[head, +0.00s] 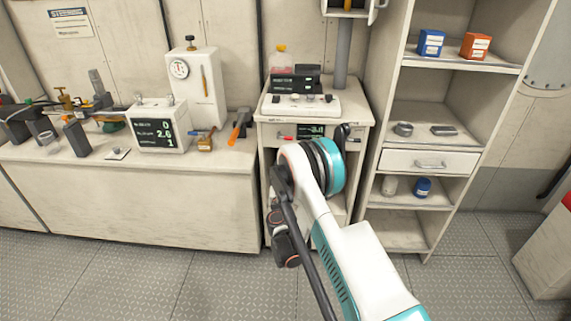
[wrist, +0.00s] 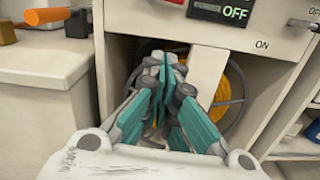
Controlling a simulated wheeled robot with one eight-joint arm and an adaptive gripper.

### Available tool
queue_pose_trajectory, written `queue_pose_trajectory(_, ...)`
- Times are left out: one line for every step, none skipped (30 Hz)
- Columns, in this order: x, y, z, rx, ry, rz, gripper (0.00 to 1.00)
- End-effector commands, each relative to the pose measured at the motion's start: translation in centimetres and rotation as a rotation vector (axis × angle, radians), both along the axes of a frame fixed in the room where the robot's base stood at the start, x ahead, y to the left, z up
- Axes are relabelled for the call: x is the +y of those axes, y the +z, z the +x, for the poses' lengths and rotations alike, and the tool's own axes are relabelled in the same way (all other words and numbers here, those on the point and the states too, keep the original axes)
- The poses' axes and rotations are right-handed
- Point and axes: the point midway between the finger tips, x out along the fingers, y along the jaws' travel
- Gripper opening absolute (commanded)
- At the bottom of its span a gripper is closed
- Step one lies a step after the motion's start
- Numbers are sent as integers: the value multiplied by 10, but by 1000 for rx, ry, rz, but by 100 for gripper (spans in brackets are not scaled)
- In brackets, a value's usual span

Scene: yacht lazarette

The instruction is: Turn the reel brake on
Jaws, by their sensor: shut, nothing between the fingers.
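In the wrist view, my gripper (wrist: 172,72) is shut and empty, its fingers pointing at the open bay under a pale control panel (wrist: 205,32). The panel carries a dark display reading OFF (wrist: 222,12) and a printed ON label (wrist: 262,44). A dark lever or knob (wrist: 312,22) shows at the panel's right edge. It also shows in the head view (head: 343,132), beside my arm. A yellow hose or cable reel (wrist: 232,95) sits in the bay, partly hidden behind my fingers. In the head view my arm hides my gripper.
A red-tipped control (head: 285,137) is on the panel's left. A workbench (head: 130,200) with instruments and an orange-handled hammer (head: 238,126) stands left. A shelf unit (head: 413,160) with boxes and a drawer stands close on the right. The floor in front is clear.

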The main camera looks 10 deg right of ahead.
Motion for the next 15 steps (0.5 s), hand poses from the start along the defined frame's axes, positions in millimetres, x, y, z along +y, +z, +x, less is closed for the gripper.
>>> queue_pose_trajectory(-3,4,7,0,-1,0,0)
queue_pose_trajectory(-5,4,12,0,-1,0,0)
queue_pose_trajectory(-7,4,19,0,-1,0,0)
queue_pose_trajectory(-9,2,24,0,-2,-1,0)
queue_pose_trajectory(-11,1,30,1,-3,-1,0)
queue_pose_trajectory(-14,0,37,1,-3,0,0)
queue_pose_trajectory(-16,0,43,1,-2,0,0)
queue_pose_trajectory(-17,0,49,1,-2,0,0)
queue_pose_trajectory(-19,0,56,1,-1,-1,0)
queue_pose_trajectory(-21,1,62,1,-1,-1,0)
queue_pose_trajectory(-23,1,67,1,-2,0,0)
queue_pose_trajectory(-26,1,75,1,-2,0,0)
queue_pose_trajectory(-28,2,81,1,-3,0,0)
queue_pose_trajectory(-30,2,86,1,-3,1,0)
queue_pose_trajectory(-30,9,87,1,-1,0,0)
